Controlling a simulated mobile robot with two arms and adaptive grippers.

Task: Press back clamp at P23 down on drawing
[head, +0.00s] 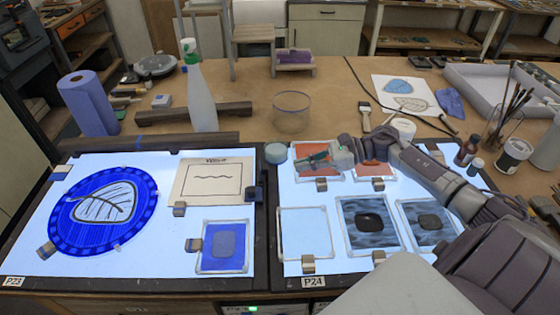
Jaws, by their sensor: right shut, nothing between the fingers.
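P23 is the left light table (135,265), lit white. On it lies a sheet with a wavy line (213,184) in a drawn frame. A metal clamp (180,209) sits at the sheet's lower left corner and a dark block (254,193) at its right edge. A round blue glass with a leaf drawing (104,210) lies to the left. One clamp (60,172) is at its back left and another (45,249) at its front left. I cannot tell whether the clamps press down. My right gripper (306,161) is shut and empty over the P24 table. My left gripper is out of view.
The P24 table (293,278) holds several framed panes and clamps. A white spray bottle (201,98), a dark wooden bar (165,115), a glass bowl (292,112) and a blue paper roll (88,105) stand behind the tables. My right arm covers part of P24.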

